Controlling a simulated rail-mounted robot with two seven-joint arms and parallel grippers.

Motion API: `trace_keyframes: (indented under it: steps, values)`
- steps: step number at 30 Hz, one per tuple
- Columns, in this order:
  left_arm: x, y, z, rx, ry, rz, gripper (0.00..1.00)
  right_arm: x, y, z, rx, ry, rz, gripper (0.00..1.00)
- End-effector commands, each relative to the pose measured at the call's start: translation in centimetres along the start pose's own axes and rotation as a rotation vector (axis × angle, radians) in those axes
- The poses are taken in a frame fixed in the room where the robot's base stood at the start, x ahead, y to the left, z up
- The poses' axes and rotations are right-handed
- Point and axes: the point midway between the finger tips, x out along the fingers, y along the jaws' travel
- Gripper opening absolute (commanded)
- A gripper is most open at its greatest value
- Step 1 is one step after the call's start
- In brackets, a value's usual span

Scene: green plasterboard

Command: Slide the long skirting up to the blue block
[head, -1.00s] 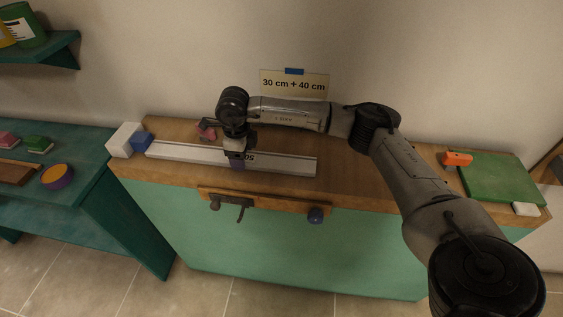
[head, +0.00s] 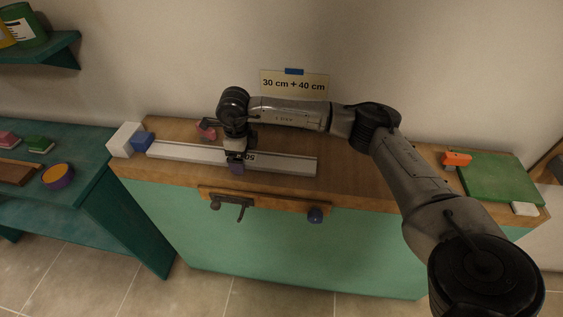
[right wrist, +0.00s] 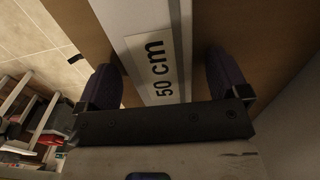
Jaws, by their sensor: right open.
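The long white skirting (head: 285,164) lies along the bench top, and its label reads "50 cm" in the right wrist view (right wrist: 152,62). The blue block (head: 143,141) is at its left end. The two look touching or nearly so; I cannot tell which. My right gripper (head: 237,167) is over the middle of the skirting. In the right wrist view its dark purple fingers (right wrist: 166,78) are open, one on each side of the skirting, with gaps visible. My left gripper is not in view.
A white block (head: 122,139) stands left of the blue block. A pink-red item (head: 206,131) lies behind the skirting. A green board (head: 503,179), an orange item (head: 457,158) and a white piece (head: 526,209) are at the right. A sign (head: 294,86) is on the wall.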

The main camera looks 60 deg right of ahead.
Motion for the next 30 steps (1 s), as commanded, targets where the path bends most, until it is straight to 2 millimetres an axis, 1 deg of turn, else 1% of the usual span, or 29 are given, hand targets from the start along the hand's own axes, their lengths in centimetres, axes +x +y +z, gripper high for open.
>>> trace_keyframes:
  steps: [4,8,21,25,30]
  values:
    - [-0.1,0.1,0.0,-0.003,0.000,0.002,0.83,-0.2,0.0,0.0,0.000,0.001,0.000,0.93]
    - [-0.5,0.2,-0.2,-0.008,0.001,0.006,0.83,-1.5,0.0,0.0,0.000,0.000,0.000,0.93]
    - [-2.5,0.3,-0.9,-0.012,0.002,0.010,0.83,-9.9,0.0,0.1,0.000,-0.003,0.000,0.93]
    - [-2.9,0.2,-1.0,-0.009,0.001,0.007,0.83,-11.8,0.0,0.0,0.000,-0.002,0.000,0.93]
    - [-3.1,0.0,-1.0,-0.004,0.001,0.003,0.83,-13.2,0.0,0.0,0.000,-0.001,0.000,0.93]
